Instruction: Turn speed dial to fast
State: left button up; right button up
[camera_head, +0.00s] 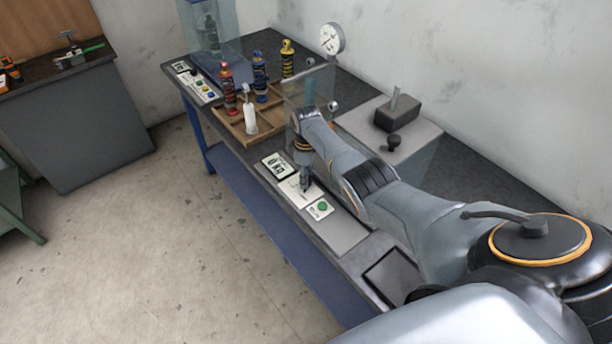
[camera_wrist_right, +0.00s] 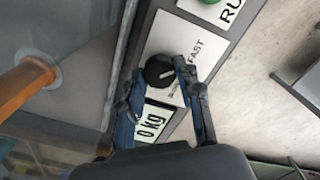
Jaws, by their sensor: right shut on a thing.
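The speed dial (camera_wrist_right: 158,71) is a round black knob with a white pointer line, on a white plate (camera_wrist_right: 180,42) lettered FAST, with a second, smaller-looking word I cannot read clearly. The pointer line faces the lettered side; its exact setting is hard to tell. My right gripper (camera_wrist_right: 158,76) has its fingers on either side of the dial and is shut on it. In the head view my right gripper (camera_head: 305,184) points down at the control panel (camera_head: 289,189) and hides the dial. My left gripper is not in view.
A "0 kg" display (camera_head: 277,164) and a green RUN button (camera_head: 321,206) flank the dial plate. A round gauge (camera_head: 332,38) and a grey machine block (camera_head: 397,114) stand behind the arm.

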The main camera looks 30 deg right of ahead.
jog(key=o, duration=1.2)
jog(key=shift+c, duration=0.2)
jog(key=shift+r, duration=0.1)
notch_tip(320, 180, up, 12)
